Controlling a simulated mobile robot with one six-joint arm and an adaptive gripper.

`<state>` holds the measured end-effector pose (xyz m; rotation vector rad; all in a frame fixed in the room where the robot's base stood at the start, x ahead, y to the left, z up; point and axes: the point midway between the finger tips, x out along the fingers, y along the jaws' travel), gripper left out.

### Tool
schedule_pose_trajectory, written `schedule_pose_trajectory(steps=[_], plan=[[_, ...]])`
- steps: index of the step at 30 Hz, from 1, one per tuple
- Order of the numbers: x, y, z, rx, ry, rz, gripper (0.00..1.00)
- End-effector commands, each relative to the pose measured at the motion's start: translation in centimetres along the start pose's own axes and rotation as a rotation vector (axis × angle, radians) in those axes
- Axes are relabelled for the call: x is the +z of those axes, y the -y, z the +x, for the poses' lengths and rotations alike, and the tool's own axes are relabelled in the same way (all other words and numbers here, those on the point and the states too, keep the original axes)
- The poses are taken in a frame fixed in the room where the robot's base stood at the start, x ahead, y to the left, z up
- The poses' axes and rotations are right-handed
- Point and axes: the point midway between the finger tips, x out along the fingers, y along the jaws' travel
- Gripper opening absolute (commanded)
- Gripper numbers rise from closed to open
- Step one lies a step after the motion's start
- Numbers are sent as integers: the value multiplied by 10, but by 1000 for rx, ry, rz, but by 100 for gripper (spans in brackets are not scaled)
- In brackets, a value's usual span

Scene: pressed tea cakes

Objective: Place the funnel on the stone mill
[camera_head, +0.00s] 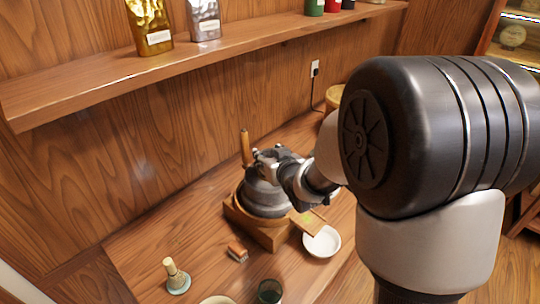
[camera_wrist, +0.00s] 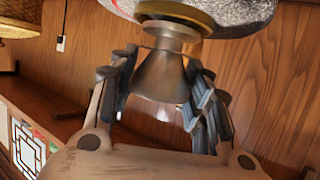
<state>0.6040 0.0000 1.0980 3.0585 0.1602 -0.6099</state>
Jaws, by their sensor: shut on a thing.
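The grey stone mill (camera_head: 262,198) stands in a round wooden tray on a square wooden base (camera_head: 270,234), with an upright wooden handle (camera_head: 246,148). Its speckled stone also shows at the top of the wrist view (camera_wrist: 245,14). My gripper (camera_head: 264,160) is over the top of the mill in the head view. In the wrist view my gripper (camera_wrist: 165,85) is shut on the metal funnel (camera_wrist: 160,76), one finger on each side of its cone. The funnel's end overlaps a brass-coloured ring (camera_wrist: 185,12) by the stone; I cannot tell whether they touch. My gripper mostly hides the funnel in the head view.
A white bowl (camera_head: 322,242), a brush (camera_head: 238,251), a whisk on a stand (camera_head: 176,277) and a dark cup (camera_head: 269,292) stand around the base. A shelf (camera_head: 220,48) with bags and tins runs above.

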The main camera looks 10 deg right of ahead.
Motion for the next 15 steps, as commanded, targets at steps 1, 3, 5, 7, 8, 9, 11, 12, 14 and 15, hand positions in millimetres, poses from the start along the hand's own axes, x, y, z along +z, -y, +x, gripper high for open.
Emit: schedule_pose_trajectory(steps=[1, 3, 5, 7, 8, 9, 11, 12, 14, 15], plan=[[-1, 0, 0, 0, -1, 0, 17], [-1, 0, 0, 0, -1, 0, 17], [0, 0, 0, 0, -1, 0, 17], [0, 0, 0, 0, -1, 0, 17], [0, 0, 0, 0, -1, 0, 17], [1, 0, 1, 0, -1, 0, 17], [2, 0, 1, 0, -1, 0, 17], [3, 0, 1, 0, -1, 0, 17], [4, 0, 2, 0, -1, 0, 17], [5, 0, 2, 0, -1, 0, 17]])
